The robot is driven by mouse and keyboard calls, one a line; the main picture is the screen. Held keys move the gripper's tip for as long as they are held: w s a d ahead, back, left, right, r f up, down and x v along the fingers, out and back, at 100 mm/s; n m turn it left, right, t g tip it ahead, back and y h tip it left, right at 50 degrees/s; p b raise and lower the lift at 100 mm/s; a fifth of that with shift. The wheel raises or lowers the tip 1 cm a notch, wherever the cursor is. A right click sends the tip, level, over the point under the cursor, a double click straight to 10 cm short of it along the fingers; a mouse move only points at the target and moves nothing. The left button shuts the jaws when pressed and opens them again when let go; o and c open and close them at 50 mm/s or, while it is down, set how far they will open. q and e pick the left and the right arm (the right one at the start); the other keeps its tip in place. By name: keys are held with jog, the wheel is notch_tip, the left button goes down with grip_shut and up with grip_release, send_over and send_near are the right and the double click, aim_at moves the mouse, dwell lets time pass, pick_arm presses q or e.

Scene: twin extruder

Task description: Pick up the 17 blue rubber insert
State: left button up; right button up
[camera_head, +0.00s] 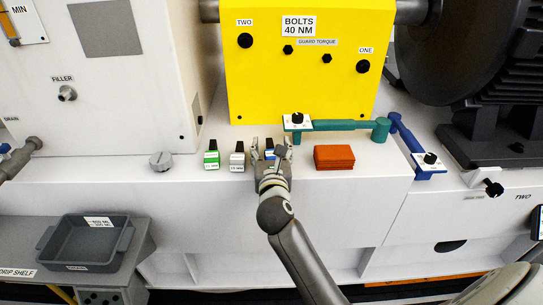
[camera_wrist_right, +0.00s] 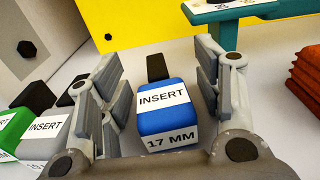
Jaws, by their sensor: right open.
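The blue insert (camera_wrist_right: 168,122) sits on the white ledge, with labels reading "INSERT" and "17 MM" and a black stub at its back. In the head view only a bit of the blue insert (camera_head: 270,154) shows behind my right gripper (camera_head: 272,146). In the right wrist view my right gripper (camera_wrist_right: 160,85) is open, with one finger on each side of the blue insert. The fingers appear apart from it. My left gripper is not in view.
A grey insert (camera_head: 237,160) and a green insert (camera_head: 212,160) stand just left of the blue one. An orange-red block (camera_head: 334,157) lies to the right. A green torque wrench (camera_head: 340,125) and the yellow guard (camera_head: 300,80) are behind. A grey tray (camera_head: 88,243) is lower left.

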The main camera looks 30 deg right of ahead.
jog(key=c, duration=1.2)
jog(key=shift+o, duration=0.2)
jog(key=shift+r, duration=0.15)
